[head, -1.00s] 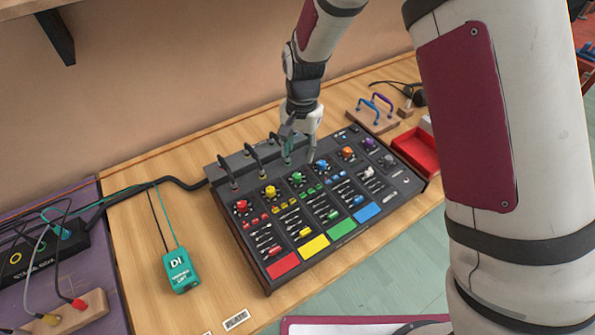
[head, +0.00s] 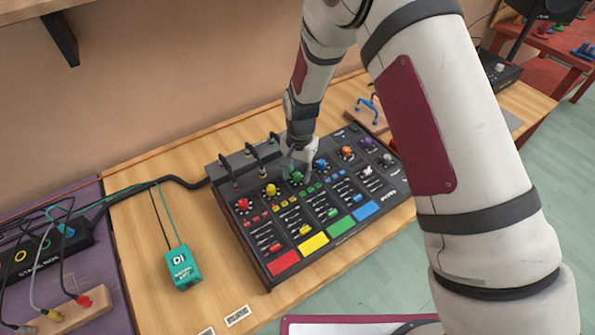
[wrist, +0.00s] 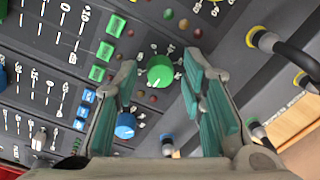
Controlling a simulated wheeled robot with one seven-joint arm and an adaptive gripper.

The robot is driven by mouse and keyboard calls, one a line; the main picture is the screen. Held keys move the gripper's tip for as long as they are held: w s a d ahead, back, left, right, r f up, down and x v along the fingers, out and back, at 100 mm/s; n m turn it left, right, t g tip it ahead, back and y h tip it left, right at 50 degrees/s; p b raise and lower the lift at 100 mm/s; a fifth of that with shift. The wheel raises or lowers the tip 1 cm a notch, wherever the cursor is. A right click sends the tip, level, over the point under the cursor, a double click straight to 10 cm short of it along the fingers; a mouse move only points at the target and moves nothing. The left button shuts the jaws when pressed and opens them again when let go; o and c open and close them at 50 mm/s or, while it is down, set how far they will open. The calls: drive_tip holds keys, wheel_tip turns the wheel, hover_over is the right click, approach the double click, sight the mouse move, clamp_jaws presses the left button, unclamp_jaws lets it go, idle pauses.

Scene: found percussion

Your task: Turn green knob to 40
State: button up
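The green knob (head: 296,177) sits on the top row of the black mixer panel (head: 262,262), between the yellow knob (head: 270,190) and the blue knob (head: 321,164). My gripper (head: 298,168) is just above and behind it. In the wrist view the green knob (wrist: 160,71) shows between my two teal-padded fingertips, with a gap on each side. My gripper is open and empty. The number scale around the knob is too small to read. The blue knob (wrist: 125,126) shows between the fingers nearer the palm.
Cables with plugs (head: 250,152) stand up along the mixer's back edge, close to my gripper. Red, orange and purple knobs share the row. A teal DI box (head: 182,268) lies on the wooden table to the left.

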clamp_jaws()
drive_tip(key=shift+n, duration=0.4)
drive_tip(key=n+b, duration=0.1)
drive_tip(key=n, duration=0.2)
drive_tip(key=shift+n+b, duration=0.3)
drive_tip(key=shift+b, duration=0.1)
drive_tip(key=n+b, duration=0.1)
drive_tip(key=n, duration=0.3)
drive_tip(key=shift+n+b, duration=0.3)
drive_tip(key=shift+o, duration=1.7)
unclamp_jaws()
